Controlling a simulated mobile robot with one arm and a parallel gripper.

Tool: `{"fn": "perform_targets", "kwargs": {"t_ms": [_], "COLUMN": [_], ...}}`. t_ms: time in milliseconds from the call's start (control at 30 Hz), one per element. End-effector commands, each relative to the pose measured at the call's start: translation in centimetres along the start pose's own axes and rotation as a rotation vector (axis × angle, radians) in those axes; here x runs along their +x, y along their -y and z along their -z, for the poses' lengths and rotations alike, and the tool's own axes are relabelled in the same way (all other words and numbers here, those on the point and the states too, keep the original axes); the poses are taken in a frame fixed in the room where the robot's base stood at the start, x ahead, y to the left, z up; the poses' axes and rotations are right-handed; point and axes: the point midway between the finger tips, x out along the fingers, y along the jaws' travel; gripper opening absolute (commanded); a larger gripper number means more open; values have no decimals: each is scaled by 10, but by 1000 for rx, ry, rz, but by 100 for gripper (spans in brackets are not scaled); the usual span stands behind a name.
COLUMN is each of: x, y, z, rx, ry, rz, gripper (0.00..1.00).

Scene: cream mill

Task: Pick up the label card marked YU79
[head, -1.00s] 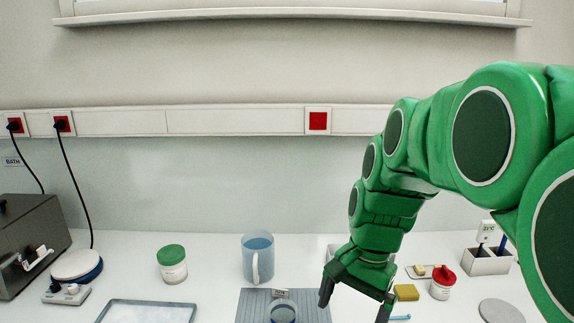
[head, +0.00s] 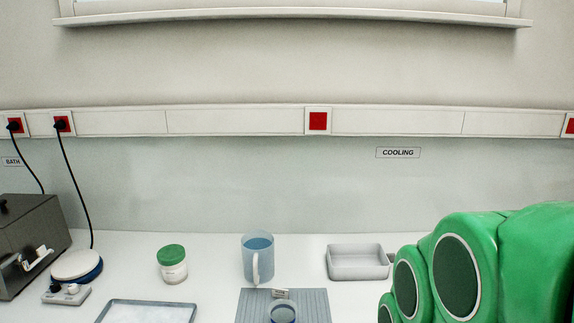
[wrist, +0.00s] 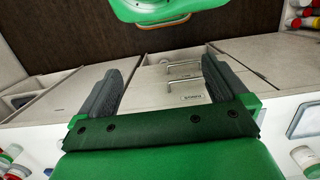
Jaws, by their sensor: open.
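A small pale card (head: 281,293) with dark marks stands on the ribbed grey mat (head: 312,303) in the head view, behind a round clear dish (head: 282,313). Its text is too small to read, so I cannot tell whether it says YU79. My gripper (wrist: 161,66) is open in the wrist view, with nothing between its two dark fingers. It faces drawers below the bench, and one drawer bears a small label (wrist: 192,97) that I cannot read. The gripper is outside the head view.
A blue jug (head: 257,262) stands behind the mat. A grey tray (head: 358,263) is to its right, and a green-lidded jar (head: 172,264) to its left. A shallow tray (head: 148,311) lies at front left. Drawers with handles (wrist: 185,68) show below the bench.

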Motion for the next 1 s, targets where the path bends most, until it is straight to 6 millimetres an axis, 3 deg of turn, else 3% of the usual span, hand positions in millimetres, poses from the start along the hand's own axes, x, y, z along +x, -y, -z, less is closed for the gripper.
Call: {"fn": "perform_targets", "kwargs": {"t_ms": [33,133,400,533,1000], "x": [0,0,0,-4,-33], "y": [0,0,0,1,16], "z": [0,0,1,11,114], "rx": [0,1,3,10,83], "ry": [0,1,1,0,-36], "rz": [0,0,1,0,-7], "gripper": [95,83,83,83,83]}}
